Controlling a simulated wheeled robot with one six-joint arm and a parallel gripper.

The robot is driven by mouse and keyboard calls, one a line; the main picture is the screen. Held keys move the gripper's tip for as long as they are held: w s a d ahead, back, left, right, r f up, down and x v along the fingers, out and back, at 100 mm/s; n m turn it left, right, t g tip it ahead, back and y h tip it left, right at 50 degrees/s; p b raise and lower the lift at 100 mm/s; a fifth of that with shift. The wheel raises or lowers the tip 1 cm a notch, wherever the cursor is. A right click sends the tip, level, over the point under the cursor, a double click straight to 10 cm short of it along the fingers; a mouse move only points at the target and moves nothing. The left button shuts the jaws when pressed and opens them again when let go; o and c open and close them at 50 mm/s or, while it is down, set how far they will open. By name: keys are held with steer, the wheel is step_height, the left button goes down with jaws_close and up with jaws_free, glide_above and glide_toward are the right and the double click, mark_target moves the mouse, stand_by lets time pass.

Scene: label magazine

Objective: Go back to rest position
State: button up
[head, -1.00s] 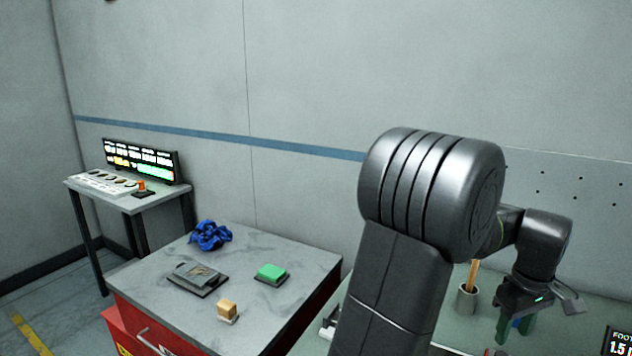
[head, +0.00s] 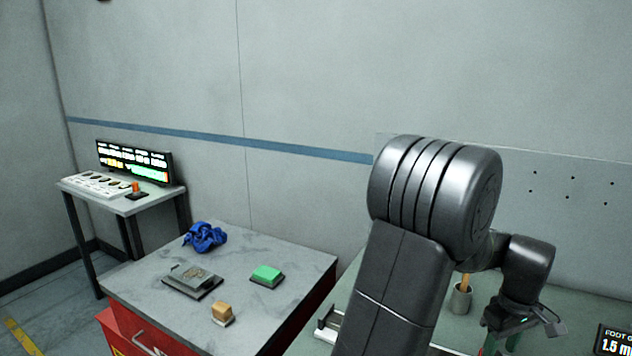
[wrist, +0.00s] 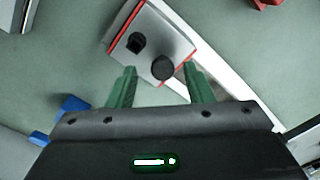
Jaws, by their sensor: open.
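My gripper (head: 500,345) hangs at the lower right of the head view, over the green bench top, partly cut off by the frame's lower edge. In the wrist view its two green fingers (wrist: 157,88) are apart with nothing held between them. Beyond the fingertips lies a silver block with red edges (wrist: 178,42), bearing a dark square hole or piece and a dark round knob. I cannot tell whether the fingers touch it. My arm hides much of the bench in the head view.
A cup with a wooden stick (head: 461,298) stands near my gripper. A grey-topped red cabinet (head: 145,275) at left carries a blue cloth (head: 205,237), a green block (head: 267,274), a scale-like plate (head: 192,280) and a tan block (head: 222,312). A side table (head: 120,203) holds a lit display (head: 134,161).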

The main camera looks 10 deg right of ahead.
steer(key=shift+w+a+f, duration=0.2)
steer(key=shift+a+f, duration=0.05)
steer(key=shift+f, duration=0.5)
steer(key=w+a, duration=0.6)
steer(key=a, duration=0.3)
steer(key=w+a+b, duration=0.1)
steer(key=w+a, duration=0.5)
steer(key=a, duration=0.3)
steer(key=w+a, duration=0.6)
steer(key=a, duration=0.3)
steer(key=shift+r+b, duration=0.15)
steer(key=shift+b, duration=0.15)
step_height(320, 180, up, 13)
steer(key=shift+w+a, duration=0.25)
steer(key=shift+r, duration=0.15)
